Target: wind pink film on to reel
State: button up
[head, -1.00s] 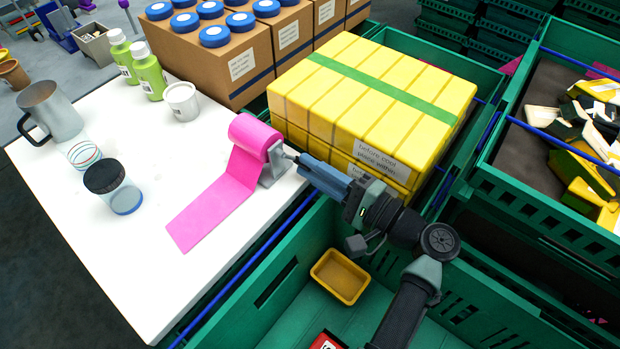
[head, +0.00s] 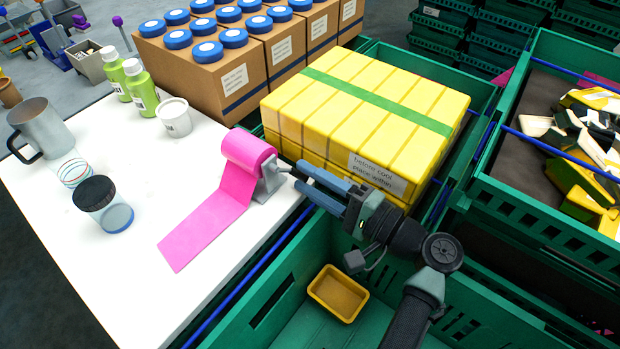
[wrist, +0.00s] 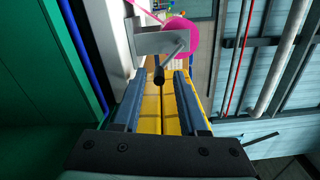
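The pink film (head: 205,221) runs off its reel (head: 248,150) and lies as a flat strip across the white table. The reel sits in a grey metal bracket (head: 270,180) at the table's right edge, with a crank on its right side. The wrist view shows the pink reel (wrist: 181,40), the bracket (wrist: 158,41) and the dark crank handle (wrist: 159,75). My gripper (head: 302,177) is open, its two blue fingers pointing at the handle. In the wrist view the handle's end lies between and just ahead of the fingertips (wrist: 157,80). Contact cannot be told.
A yellow block stack (head: 365,105) with a green band stands close behind my gripper. A green crate (head: 262,290) holding a yellow tray (head: 338,293) lies below. A dark-lidded jar (head: 103,203), metal mug (head: 40,128) and white tub (head: 174,117) stand on the table (head: 130,160).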

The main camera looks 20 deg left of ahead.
jog(key=shift+d, duration=0.1)
jog(key=v, duration=0.7)
jog(key=shift+d, duration=0.15)
jog(key=shift+s+r, duration=0.1)
jog(key=shift+r, duration=0.05)
